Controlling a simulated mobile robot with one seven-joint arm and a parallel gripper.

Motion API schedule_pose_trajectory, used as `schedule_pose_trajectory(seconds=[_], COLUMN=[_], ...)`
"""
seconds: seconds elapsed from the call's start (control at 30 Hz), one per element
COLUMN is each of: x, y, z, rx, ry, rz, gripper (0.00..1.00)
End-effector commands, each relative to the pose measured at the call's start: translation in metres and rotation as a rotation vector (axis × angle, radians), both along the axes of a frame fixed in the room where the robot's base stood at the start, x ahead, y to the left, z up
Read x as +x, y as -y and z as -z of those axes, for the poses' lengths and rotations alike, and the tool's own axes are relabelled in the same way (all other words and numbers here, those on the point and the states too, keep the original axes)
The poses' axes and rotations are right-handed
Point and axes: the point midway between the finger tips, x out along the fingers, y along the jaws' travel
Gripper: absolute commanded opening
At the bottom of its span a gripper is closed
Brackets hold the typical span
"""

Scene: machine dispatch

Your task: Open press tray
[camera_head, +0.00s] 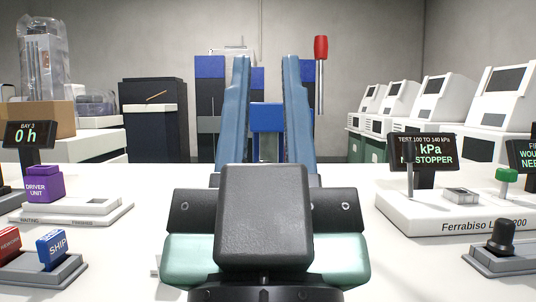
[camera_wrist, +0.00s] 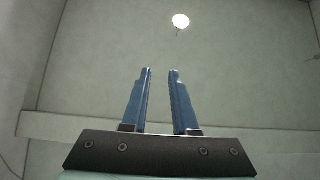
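My gripper (camera_head: 267,62) is raised in the middle of the head view, its two blue fingers apart with nothing between them. The wrist view shows the gripper (camera_wrist: 161,74) open and empty too, against bare wall and ceiling. I cannot clearly identify a press tray. A white machine base marked Ferrabiso (camera_head: 455,212) stands on the right of the table, with a display reading kPa and STOPPER (camera_head: 424,150). My gripper is apart from it. Whatever lies directly behind my gripper and wrist is hidden.
The white table (camera_head: 395,270) has free room beside my wrist. At left are a purple driver unit (camera_head: 45,184) on a white stand and a blue SHIP block (camera_head: 51,248). A black knob (camera_head: 501,238) is at right. A red-topped post (camera_head: 320,48) stands beyond my fingers.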

Motion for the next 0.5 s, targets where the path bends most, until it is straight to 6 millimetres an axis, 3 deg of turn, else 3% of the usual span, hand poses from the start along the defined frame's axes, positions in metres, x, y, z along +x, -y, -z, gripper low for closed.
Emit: schedule_pose_trajectory(seconds=[0.03,0.2,0.37,0.5], x=[0.002,0.015,0.043,0.076], y=[0.000,-0.002,-0.004,-0.008], z=[-0.031,-0.069,-0.084,-0.072], rx=[-0.003,-0.021,-0.070,-0.163], ry=[-0.008,-0.055,-0.162,-0.315], rz=[0.003,0.034,0.106,0.211], gripper=[0.27,0.27,0.27,0.27])
